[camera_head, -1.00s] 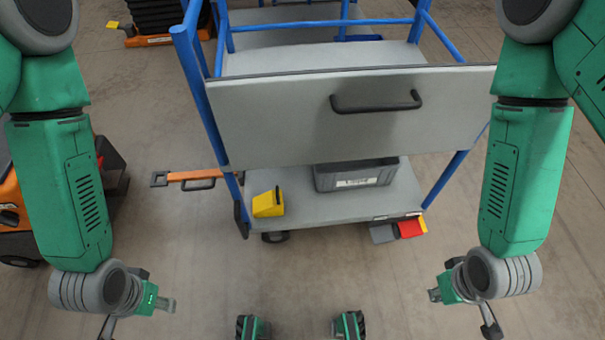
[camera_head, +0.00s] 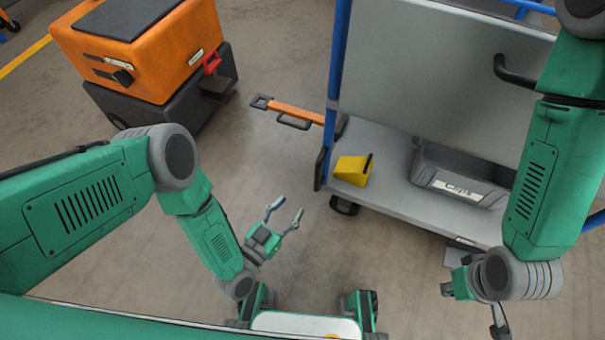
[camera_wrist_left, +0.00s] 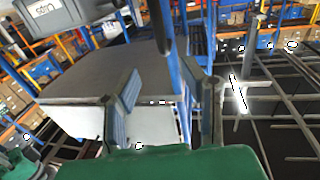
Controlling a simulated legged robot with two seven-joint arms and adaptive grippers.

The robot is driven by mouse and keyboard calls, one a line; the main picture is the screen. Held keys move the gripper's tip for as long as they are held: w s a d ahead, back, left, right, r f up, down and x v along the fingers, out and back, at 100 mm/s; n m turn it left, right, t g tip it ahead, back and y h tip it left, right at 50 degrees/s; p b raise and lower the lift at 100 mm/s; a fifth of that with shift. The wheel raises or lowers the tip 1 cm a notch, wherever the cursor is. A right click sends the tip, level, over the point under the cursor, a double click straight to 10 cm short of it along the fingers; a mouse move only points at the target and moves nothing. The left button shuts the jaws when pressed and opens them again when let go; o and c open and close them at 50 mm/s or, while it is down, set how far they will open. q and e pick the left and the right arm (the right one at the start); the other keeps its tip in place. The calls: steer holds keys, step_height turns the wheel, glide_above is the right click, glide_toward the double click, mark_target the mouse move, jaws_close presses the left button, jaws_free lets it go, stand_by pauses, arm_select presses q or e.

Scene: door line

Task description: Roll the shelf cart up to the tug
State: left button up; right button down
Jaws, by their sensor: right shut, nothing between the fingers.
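The shelf cart (camera_head: 440,75) fills the right side of the head view, with blue posts, a grey panel and a black handle (camera_head: 510,72). An orange tow bar (camera_head: 297,111) with a black grip points left from its lower corner. The orange and black tug (camera_head: 150,50) stands apart at upper left, with a red piece (camera_head: 211,62) on its near side. My left gripper (camera_head: 287,207) is open and empty, below the tow bar and left of the cart; the left wrist view also shows its spread fingers (camera_wrist_left: 172,80). My right gripper (camera_head: 447,288) is shut and empty, in front of the cart.
On the cart's lower shelf (camera_head: 395,190) lie a yellow wedge (camera_head: 352,170) and a grey labelled bin (camera_head: 455,180). Bare floor (camera_head: 265,165) lies between the tug and the cart. A yellow floor line (camera_head: 25,58) runs at far left.

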mark_target(316, 173)
arm_select(q)
steer(key=b+x, duration=0.4)
steer(key=x, duration=0.8)
steer(key=shift+w+d+f, duration=0.1)
steer(key=shift+w+d, duration=0.1)
steer(key=shift+w, duration=0.1)
steer(key=shift+w+d, duration=0.2)
steer(key=shift+w, duration=0.25)
jaws_close()
